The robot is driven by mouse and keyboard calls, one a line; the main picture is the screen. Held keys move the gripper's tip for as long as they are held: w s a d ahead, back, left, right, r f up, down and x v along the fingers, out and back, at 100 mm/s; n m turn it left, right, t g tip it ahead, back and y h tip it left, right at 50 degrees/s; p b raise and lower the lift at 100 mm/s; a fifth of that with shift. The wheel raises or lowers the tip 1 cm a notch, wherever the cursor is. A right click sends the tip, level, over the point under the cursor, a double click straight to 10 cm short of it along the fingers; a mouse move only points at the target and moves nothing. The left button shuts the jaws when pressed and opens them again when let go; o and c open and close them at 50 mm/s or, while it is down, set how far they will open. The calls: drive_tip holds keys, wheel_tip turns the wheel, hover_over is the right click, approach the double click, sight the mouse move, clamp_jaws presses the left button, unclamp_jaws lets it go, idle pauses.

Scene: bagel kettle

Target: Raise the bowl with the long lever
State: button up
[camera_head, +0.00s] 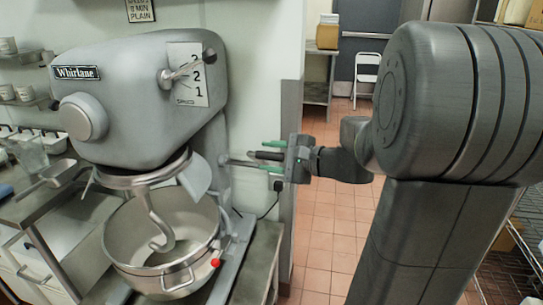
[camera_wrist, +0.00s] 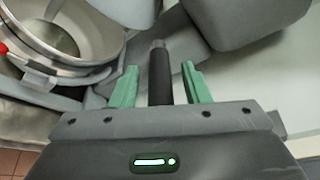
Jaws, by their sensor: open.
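The steel bowl (camera_head: 120,240) sits in its cradle under the grey mixer head (camera_head: 130,95), with the dough hook (camera_head: 155,225) reaching down into it. The long lever (camera_head: 232,161) sticks out to the right from the mixer column; its black grip (camera_wrist: 160,78) lies between my fingers in the wrist view. My gripper (camera_head: 265,156) is open, with one green finger on each side of the grip and visible gaps to both fingers. The bowl also shows at the upper left of the wrist view (camera_wrist: 92,45).
A shorter lever (camera_head: 182,69) stands by the numbered plate on the mixer head. A red knob (camera_head: 215,262) is on the bowl's rim side. A wall edge (camera_head: 290,125) is close behind my gripper. Tiled floor (camera_head: 325,225) is open to the right.

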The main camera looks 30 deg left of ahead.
clamp_jaws()
